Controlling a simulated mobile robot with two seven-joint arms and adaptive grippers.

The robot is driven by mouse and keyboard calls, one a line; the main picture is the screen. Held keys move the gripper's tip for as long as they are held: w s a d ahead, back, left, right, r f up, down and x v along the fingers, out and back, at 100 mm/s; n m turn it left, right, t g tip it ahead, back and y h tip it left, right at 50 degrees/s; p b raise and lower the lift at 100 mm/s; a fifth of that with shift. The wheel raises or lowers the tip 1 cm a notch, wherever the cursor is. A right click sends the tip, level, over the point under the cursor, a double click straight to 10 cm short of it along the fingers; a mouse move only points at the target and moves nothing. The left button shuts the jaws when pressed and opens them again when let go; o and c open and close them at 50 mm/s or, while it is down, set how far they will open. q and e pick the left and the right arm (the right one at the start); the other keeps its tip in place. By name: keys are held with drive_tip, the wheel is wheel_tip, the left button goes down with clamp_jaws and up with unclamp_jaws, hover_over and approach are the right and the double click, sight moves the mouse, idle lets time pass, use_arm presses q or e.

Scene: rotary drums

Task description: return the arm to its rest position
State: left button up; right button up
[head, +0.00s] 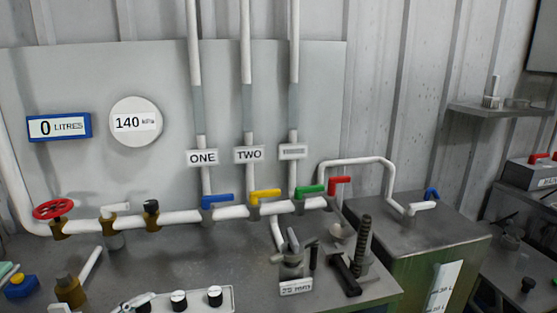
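Neither of my grippers and no part of my arms can be made out in the head view. The view shows a grey bench (190,265) with a white pipe run (182,216) along its back. On the pipe are a red handwheel (53,208), a blue lever (217,200), a yellow lever (265,195), a green lever (311,189) and a red lever (339,185).
A gauge (135,122) reads 140 kPa and a display (58,127) reads 0 litres. A fixture labelled 25 mm (296,287) and a threaded post (364,237) stand at the bench's right. A green-sided tank (415,245) adjoins it. A shelf (500,110) is on the right wall.

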use_arm(q)
drive_tip(key=s+d+f+m+g+y, duration=0.45)
drive_tip(key=s+f+m, duration=0.45)
drive_tip(key=f+m, duration=0.55)
drive_tip(key=s+a+m+g+y, duration=0.1)
drive_tip(key=s+a+m+y, duration=0.2)
drive_tip(key=a+m+y, duration=0.25)
drive_tip(key=s+a+m+g+y, duration=0.1)
drive_tip(key=s+a+m+y, duration=0.3)
drive_tip(key=a, duration=0.2)
drive_tip(key=w+d+f+n+t+h, duration=0.2)
drive_tip(key=d+f+h, duration=0.5)
drive_tip(key=d+f, duration=0.6)
drive_tip(key=shift+d+n+t, duration=0.7)
drive_tip(key=shift+d+t, duration=0.15)
drive_tip(key=shift+d, duration=0.35)
use_arm(e)
drive_tip(key=shift+s+f, duration=0.3)
drive_tip(key=shift+s, duration=0.2)
use_arm(q)
drive_tip(key=shift+f, duration=0.1)
